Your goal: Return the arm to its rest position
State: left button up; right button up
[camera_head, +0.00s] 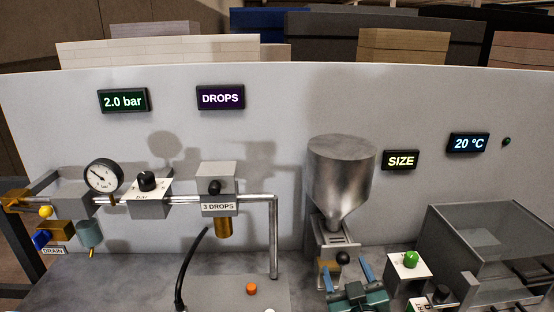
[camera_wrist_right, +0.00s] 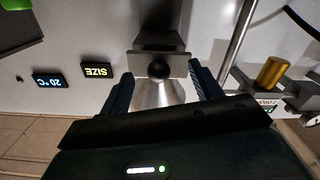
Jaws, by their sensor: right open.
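My right gripper (camera_head: 347,272) is in the lower middle of the head view, in front of the metal hopper (camera_head: 340,175). Its two blue fingers are apart, with nothing held between them. The black ball knob (camera_head: 343,258) below the hopper shows between the fingertips. In the right wrist view the open fingers of the gripper (camera_wrist_right: 162,82) stand on either side of the knob (camera_wrist_right: 158,70), with gaps visible. I cannot tell the exact depth between fingertips and knob. My left gripper is not in view.
A pipe with a pressure gauge (camera_head: 103,177) and a drop unit (camera_head: 218,185) stands left of the hopper. A box with a green button (camera_head: 411,258) and a clear-sided enclosure (camera_head: 490,235) stand to the right. A pale panel (camera_head: 280,110) closes off the back.

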jog(key=shift+w+a+r, duration=0.15)
jog(key=shift+w+r, duration=0.05)
jog(key=shift+w, duration=0.65)
jog(key=shift+s, duration=0.85)
jog(key=s+f+g, duration=0.1)
jog(key=s+f, duration=0.1)
jog(key=f, duration=0.1)
jog(key=s+f+g, duration=0.1)
jog(key=s+f, duration=0.2)
jog(key=s+f+g+y, duration=0.1)
jog(key=s+f, duration=0.2)
jog(key=shift+d+f, duration=0.25)
jog(key=shift+f, duration=0.15)
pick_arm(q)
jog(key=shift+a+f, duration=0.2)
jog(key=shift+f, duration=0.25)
pick_arm(e)
jog(key=s+f+g, duration=0.2)
jog(key=s+f, duration=0.2)
jog(key=s, duration=0.3)
jog(key=s+f+g+y, duration=0.1)
jog(key=s+f+g, duration=0.1)
jog(key=s+f, duration=0.3)
jog(key=s+a, duration=0.1)
jog(key=s, duration=0.1)
jog(key=shift+s+f+m+g, duration=0.3)
jog(key=shift+m, duration=0.1)
